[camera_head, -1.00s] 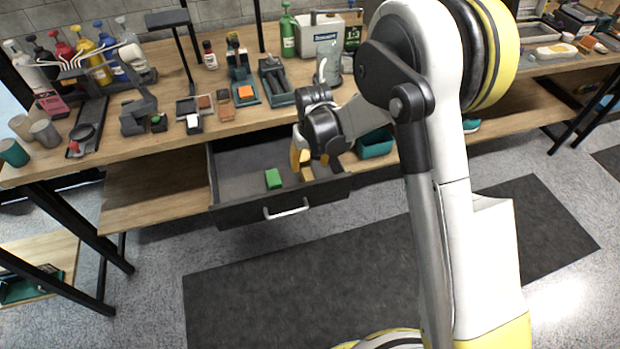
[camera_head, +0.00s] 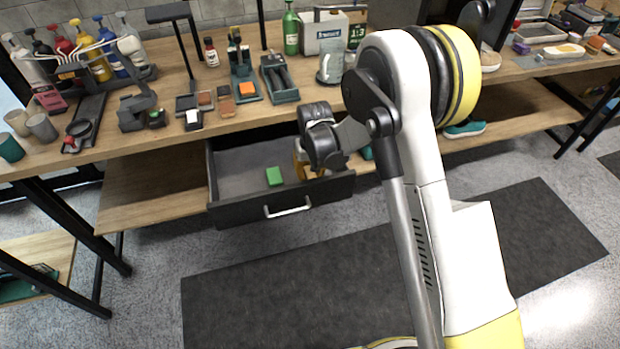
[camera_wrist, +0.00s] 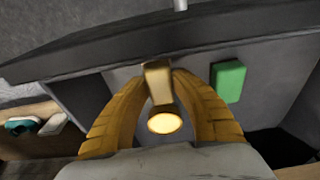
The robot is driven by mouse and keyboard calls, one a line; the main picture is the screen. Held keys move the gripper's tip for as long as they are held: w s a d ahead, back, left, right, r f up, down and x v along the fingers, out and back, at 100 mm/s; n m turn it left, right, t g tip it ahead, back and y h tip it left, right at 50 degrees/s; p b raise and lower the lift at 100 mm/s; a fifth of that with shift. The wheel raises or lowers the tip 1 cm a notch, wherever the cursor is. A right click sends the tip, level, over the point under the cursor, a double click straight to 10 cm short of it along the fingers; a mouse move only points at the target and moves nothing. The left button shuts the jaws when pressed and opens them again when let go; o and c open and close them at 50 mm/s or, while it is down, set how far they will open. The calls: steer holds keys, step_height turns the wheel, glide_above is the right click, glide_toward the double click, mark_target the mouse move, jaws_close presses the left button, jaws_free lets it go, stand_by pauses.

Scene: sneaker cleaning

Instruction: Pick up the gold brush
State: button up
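The gold brush (camera_wrist: 157,82) shows in the wrist view as a tan block with a bright gold round end towards the camera. My gripper (camera_wrist: 159,76) has its two yellow fingers curved in on either side of the tan block. The fingertips appear to touch its sides, so it looks shut on the brush. In the head view my gripper (camera_head: 301,170) is low at the right part of the open drawer (camera_head: 232,180), and my wrist hides most of it and the brush. I cannot tell whether the brush touches the drawer floor.
A green block (camera_head: 274,176) lies in the drawer left of my gripper; it also shows in the wrist view (camera_wrist: 228,81). The drawer's dark front with its handle (camera_head: 287,208) is close by. The bench above holds bottles and small trays (camera_head: 279,83).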

mark_target(310, 172)
jaws_close()
steer(key=shift+r, duration=0.1)
step_height(310, 172, up, 10)
steer(key=p, duration=0.4)
steer(key=shift+o, duration=1.8)
jaws_free()
jaws_close()
